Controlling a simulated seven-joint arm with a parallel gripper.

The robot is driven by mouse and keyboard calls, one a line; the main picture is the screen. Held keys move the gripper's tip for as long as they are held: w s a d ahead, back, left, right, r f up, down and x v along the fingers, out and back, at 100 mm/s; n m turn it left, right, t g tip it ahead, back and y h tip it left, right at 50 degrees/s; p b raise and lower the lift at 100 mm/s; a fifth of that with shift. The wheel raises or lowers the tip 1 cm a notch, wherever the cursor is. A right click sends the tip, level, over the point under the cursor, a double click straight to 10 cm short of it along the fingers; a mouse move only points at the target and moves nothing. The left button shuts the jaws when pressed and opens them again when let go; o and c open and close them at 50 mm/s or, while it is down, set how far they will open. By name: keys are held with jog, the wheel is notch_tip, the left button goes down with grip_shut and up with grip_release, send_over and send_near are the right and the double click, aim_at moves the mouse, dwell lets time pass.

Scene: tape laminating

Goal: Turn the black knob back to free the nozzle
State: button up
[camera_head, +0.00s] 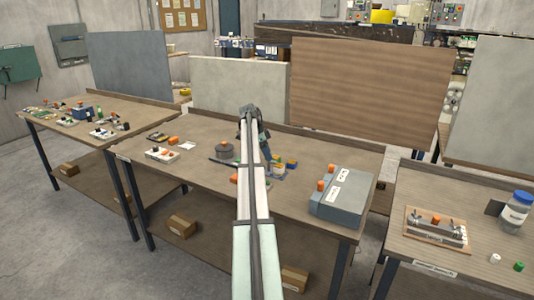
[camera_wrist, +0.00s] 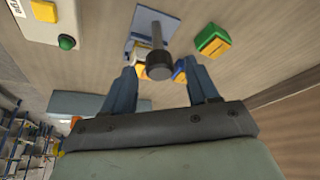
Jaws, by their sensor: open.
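In the wrist view a black round knob (camera_wrist: 159,66) stands at the end of a dark post on a blue plate (camera_wrist: 145,24). The fingers of my gripper (camera_wrist: 161,74) are apart, one on each side of the knob, with nothing visibly clamped. I cannot tell whether either finger touches it. A yellow part and a blue part show behind the knob, partly hidden by it and the fingers. No nozzle can be made out clearly. In the head view my gripper (camera_head: 265,150) is over the middle workbench, and the arm hides most of the knob's surroundings.
A green and yellow block (camera_wrist: 212,41) lies close to the right finger. A pale box with a green button (camera_wrist: 66,42) is at the upper left.

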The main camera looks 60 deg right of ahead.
jog(key=shift+c, duration=0.4)
jog(key=c, duration=1)
jog(key=shift+o, duration=0.2)
jog(key=n, duration=0.2)
jog(key=n+t+h, duration=0.1)
jog(key=n, duration=0.1)
jog(key=shift+s+a+n+h, duration=0.2)
jog(key=shift+n+h, duration=0.1)
jog(key=n+t, duration=0.1)
jog(key=n, duration=0.3)
jog(key=shift+s+n+t+h, duration=0.1)
jog(key=shift+n+t+h, duration=0.2)
jog(key=shift+t, duration=0.1)
jog(key=n+t, duration=0.1)
jog(key=n, duration=0.3)
jog(key=shift+s+n+t, duration=0.15)
jog(key=shift+n+t, duration=0.15)
jog(key=shift+t, duration=0.1)
jog(key=shift+d+n+t+y, duration=0.15)
jog(key=shift+n+t, duration=0.25)
jog(key=shift+n, duration=0.65)
jog(key=shift+a+n+t+y, duration=0.1)
jog(key=shift+n+t+y, duration=0.25)
jog(key=shift+n, duration=0.7)
